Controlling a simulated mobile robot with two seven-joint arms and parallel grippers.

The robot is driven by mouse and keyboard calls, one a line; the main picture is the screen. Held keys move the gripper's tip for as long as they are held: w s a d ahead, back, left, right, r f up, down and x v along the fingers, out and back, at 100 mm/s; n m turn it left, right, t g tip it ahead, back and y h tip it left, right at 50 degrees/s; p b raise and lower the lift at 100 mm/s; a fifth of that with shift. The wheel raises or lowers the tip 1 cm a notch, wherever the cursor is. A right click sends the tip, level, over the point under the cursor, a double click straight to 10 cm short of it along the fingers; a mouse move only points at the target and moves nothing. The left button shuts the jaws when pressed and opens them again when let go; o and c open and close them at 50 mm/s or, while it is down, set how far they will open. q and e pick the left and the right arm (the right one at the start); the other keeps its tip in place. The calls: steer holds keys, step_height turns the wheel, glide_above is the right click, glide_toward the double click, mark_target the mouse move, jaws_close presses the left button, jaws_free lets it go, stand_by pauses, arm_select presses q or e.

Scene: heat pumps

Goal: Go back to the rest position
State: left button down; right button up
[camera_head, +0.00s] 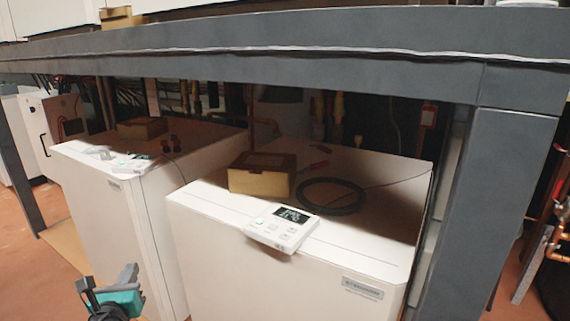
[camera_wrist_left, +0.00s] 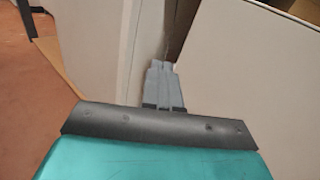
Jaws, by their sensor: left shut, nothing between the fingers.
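My left gripper (camera_head: 106,284) shows at the lower left of the head view, in front of the white heat pump units and apart from them. In the left wrist view its fingers (camera_wrist_left: 162,84) are together with nothing between them. My right gripper is in neither view. A white controller with a lit dark display (camera_head: 283,227) lies at the front edge of the top of the nearer heat pump (camera_head: 290,275). The second heat pump (camera_head: 120,215) stands to the left, with another white controller (camera_head: 132,163) on its top.
A grey steel frame, with a beam (camera_head: 250,65) across the top and a post (camera_head: 490,200) at the right, stands around the units. A cardboard box (camera_head: 262,174) and a black cable coil (camera_head: 331,196) lie on the nearer unit. Reddish floor (camera_head: 30,265) is clear at the left.

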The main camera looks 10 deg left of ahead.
arm_select(q)
steer(key=s+d+f+n+g+h, duration=0.3)
steer(key=s+d+f+n, duration=0.2)
steer(key=s+d+n, duration=0.45)
steer(key=s+d+f+n+g+h, duration=0.3)
steer(key=s+d+f+n, duration=0.25)
steer(key=d+n, duration=0.65)
steer(key=s+d+r+n+h+p, duration=0.2)
steer(key=s+d+r+n, duration=0.25)
steer(key=d+n, duration=0.3)
steer(key=s+a+r+y+p, duration=0.1)
steer(key=a+r+p, duration=0.3)
steer(key=r+p, duration=0.6)
steer(key=shift+s+a+r+p, duration=0.2)
steer(key=shift+s+p, duration=0.3)
steer(key=shift+p, duration=2.65)
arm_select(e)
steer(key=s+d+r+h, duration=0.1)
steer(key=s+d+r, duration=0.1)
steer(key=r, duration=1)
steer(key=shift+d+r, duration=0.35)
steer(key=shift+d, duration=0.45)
